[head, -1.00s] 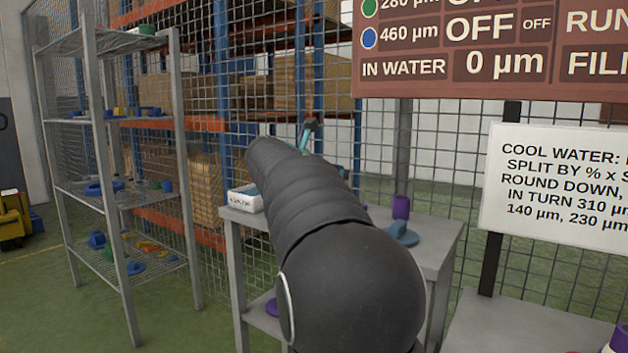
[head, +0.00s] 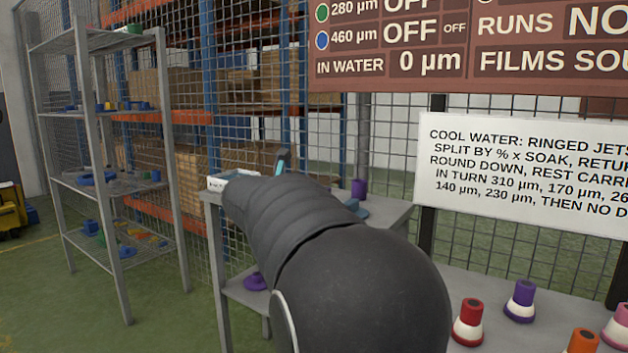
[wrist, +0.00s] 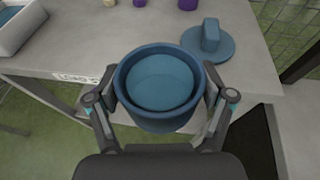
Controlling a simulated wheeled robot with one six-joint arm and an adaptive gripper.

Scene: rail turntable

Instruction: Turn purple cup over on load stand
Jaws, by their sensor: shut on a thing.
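In the wrist view my gripper (wrist: 160,88) is shut on a blue cup (wrist: 160,118), one finger on each side. The cup's round opening faces the camera and its inside is a lighter blue. It is over the front edge of the load stand (wrist: 92,45); I cannot tell whether it touches it. A purple cylinder, perhaps the purple cup (wrist: 187,4), stands at the back of the stand, cut off by the frame. It also shows in the head view (head: 358,188). In the head view my arm hides the blue cup and most of my gripper.
A blue disc with an upright grip (wrist: 208,45) lies on the stand right of the cup. A white bin (wrist: 18,28) is at the left. A purple piece (head: 256,281) sits on the lower shelf. Several white-based coloured pieces (head: 468,322) stand on the right table. Wire mesh is behind.

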